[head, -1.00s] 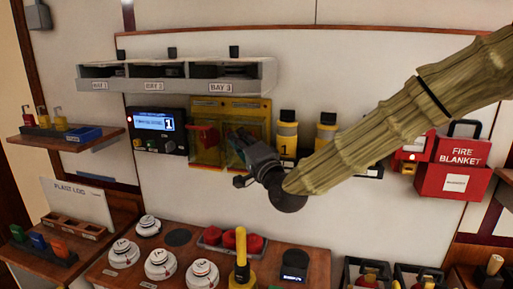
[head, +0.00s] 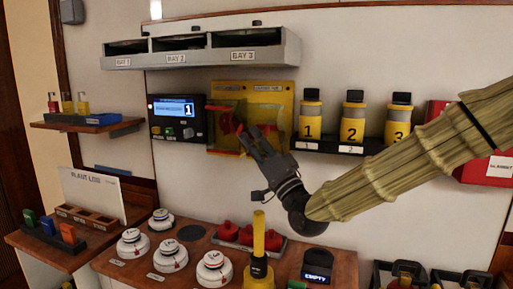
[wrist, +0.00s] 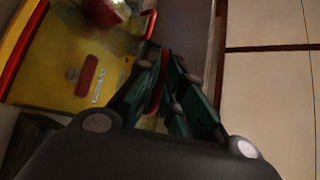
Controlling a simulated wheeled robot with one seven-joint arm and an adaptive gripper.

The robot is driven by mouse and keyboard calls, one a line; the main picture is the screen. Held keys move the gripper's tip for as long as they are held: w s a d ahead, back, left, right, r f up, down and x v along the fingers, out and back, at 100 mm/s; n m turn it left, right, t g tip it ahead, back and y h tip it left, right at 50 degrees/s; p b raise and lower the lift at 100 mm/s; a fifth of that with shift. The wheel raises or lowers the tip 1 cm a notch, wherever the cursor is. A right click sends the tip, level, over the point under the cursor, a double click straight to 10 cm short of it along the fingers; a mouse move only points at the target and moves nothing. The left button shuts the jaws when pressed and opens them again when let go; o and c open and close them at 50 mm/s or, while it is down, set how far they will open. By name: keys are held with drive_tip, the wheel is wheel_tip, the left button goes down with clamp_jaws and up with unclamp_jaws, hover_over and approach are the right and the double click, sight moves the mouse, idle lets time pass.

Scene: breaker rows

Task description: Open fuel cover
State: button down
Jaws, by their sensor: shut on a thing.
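The yellow fuel panel (head: 283,100) is on the wall, right of the black unit with a lit screen. Its see-through yellow cover (head: 222,139) has red parts (head: 224,118) and lies partly behind my fingers. My gripper (head: 252,143) is at the right part of the cover. In the wrist view, my dark green fingers (wrist: 160,95) are close together with a narrow reddish strip (wrist: 157,82) between them. The yellow surface (wrist: 50,62) with a red rim lies to their left. How far the cover stands from the panel is hard to tell.
The screen unit (head: 177,124) is close on the left. Numbered yellow canisters (head: 352,121) stand on a shelf to the right. The bay shelf (head: 200,52) hangs above. Below, a bench (head: 120,270) carries white round detectors, red items and a yellow-handled tool (head: 258,240).

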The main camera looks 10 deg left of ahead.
wheel_tip(320, 180, down, 6)
drive_tip(key=s+b, duration=0.2)
drive_tip(key=b, duration=0.3)
drive_tip(key=shift+s+r, duration=0.1)
idle(0.4)
drive_tip(key=c, duration=1.5)
unclamp_jaws()
drive_tip(key=shift+w, duration=0.25)
drive_tip(key=v, duration=1.2)
drive_tip(key=shift+s+a, duration=0.1)
drive_tip(key=shift+s, duration=0.1)
